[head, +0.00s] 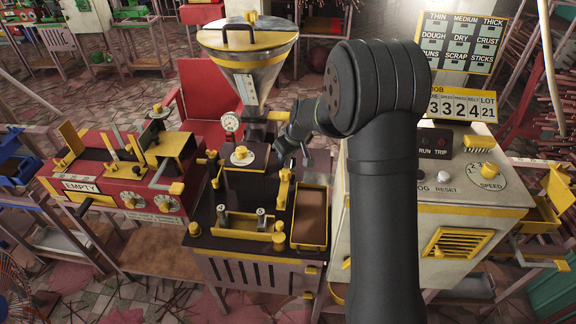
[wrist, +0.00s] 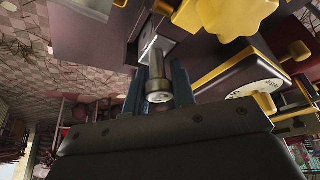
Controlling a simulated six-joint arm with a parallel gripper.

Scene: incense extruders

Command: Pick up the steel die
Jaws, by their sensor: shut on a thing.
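In the wrist view a short silver cylinder with a round, hollow-looking end, which looks like the steel die (wrist: 158,97), sits between the two blue-grey fingers of my gripper (wrist: 160,78). The fingers are shut on it. Behind it a bright metal shaft or block runs up to the dark machine body; I cannot tell whether the die touches it. In the head view my gripper (head: 291,150) is at the right side of the middle extruder (head: 245,185), below the hopper. The die in the grip cannot be made out there.
The steel hopper (head: 247,55) and a gauge (head: 230,123) stand close by. A yellow-rimmed tray (head: 310,244) lies to the front right. A red machine (head: 130,185) stands left, and the cream control cabinet (head: 450,240) right. Yellow knobs and levers crowd the extruder.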

